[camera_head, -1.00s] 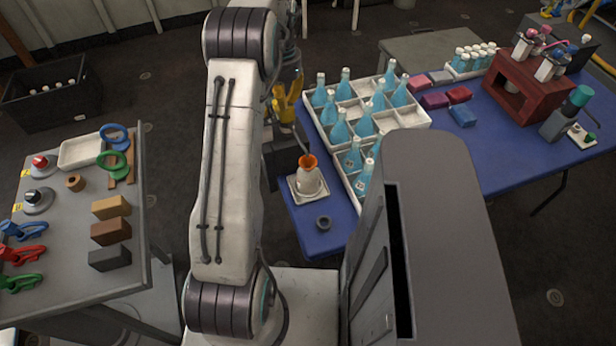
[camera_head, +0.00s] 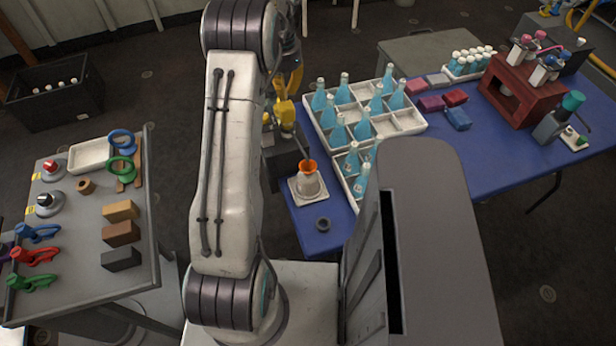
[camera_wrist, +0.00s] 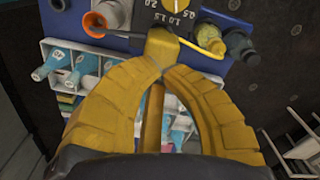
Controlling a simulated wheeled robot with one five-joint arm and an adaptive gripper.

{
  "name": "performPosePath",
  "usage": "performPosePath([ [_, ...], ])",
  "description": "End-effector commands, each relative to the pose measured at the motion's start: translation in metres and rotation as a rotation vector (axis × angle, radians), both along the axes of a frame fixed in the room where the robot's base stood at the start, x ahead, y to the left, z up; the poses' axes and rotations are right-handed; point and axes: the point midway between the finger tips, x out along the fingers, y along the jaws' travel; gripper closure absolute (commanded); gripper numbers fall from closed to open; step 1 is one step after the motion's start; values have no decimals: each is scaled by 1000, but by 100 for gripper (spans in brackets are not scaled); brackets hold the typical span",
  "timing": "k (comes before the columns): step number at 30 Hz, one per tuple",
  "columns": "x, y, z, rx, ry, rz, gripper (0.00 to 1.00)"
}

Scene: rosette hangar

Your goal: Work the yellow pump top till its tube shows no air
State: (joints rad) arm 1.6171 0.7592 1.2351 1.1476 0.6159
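My gripper (camera_wrist: 164,74) fills the wrist view, its two yellow fingers curving together until their tips meet or nearly meet. Just past the tips is a yellow block (camera_wrist: 160,46), likely the yellow pump top; whether it is touched is unclear. Behind it is a dial marked 0.5 to 2.0 (camera_wrist: 172,10). In the head view my gripper (camera_head: 286,108) is partly behind my arm, above a dark box (camera_head: 278,160). A dark spout reaches from there toward a pale flask with an orange mouth (camera_head: 308,166). The tube's contents cannot be made out.
A white divided crate (camera_head: 410,122) with several blue bottles stands right of the flask. A dark ring (camera_head: 323,224) lies on the blue table (camera_head: 310,242) in front. A red stand (camera_head: 520,92) is farther right. A grey side table (camera_head: 80,225) with tools stands left.

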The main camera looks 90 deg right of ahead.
Motion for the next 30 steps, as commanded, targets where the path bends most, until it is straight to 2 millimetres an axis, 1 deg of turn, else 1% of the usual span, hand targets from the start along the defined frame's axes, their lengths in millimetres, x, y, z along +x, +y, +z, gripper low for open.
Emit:
performPosePath([
  [1,0,0,6,-1,1,0,100],
  [21,0,0,46,0,0,0,100],
  [30,0,0,49,0,0,0,100],
])
